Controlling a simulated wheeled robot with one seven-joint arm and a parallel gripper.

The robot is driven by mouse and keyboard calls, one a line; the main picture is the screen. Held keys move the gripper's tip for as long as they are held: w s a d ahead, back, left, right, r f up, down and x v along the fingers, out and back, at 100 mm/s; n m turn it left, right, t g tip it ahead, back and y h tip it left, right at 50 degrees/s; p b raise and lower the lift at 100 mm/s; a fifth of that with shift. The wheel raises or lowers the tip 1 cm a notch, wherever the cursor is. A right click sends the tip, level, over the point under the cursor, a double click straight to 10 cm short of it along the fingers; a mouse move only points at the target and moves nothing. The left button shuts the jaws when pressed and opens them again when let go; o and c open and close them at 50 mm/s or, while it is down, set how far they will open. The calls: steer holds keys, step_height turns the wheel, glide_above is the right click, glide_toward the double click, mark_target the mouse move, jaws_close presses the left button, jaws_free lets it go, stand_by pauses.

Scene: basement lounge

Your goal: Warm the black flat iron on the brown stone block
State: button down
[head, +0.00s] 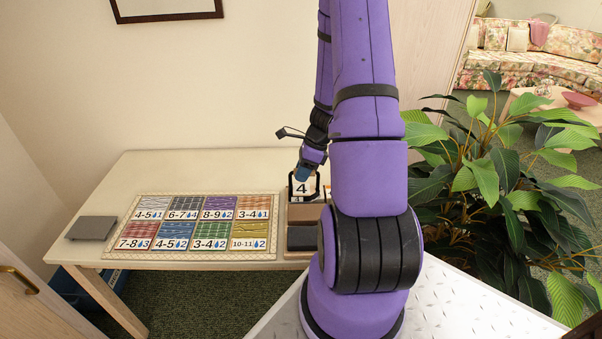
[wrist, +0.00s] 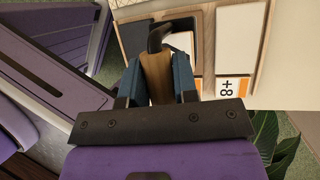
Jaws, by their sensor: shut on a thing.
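My gripper (head: 304,171) is over the tray at the table's right side, shut on the tan grip of the black flat iron (head: 291,187). The iron's black open loop frames a white card marked 4 behind it. In the wrist view the tan grip (wrist: 156,78) sits between the blue fingers (wrist: 186,78), and a black curved part of the iron (wrist: 158,36) shows beyond it. The brown stone block (head: 300,211) lies in the tray just below the loop in the head view. I cannot tell whether the iron touches it. My arm hides the right part of the tray.
A dark block (head: 301,239) lies in front of the brown one. To the left is a mat (head: 190,256) of numbered coloured tiles, then a grey slab (head: 91,228). A leafy plant (head: 500,190) stands right of my arm. The table's back (head: 200,170) is clear.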

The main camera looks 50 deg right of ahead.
mark_target(305, 188)
steer(key=shift+s+d, duration=0.15)
steer(key=shift+d, duration=0.1)
steer(key=shift+s+d+f, duration=0.1)
steer(key=shift+f, duration=3)
steer(key=shift+f, duration=0.45)
stand_by(0.4)
steer(key=shift+r, duration=3.05)
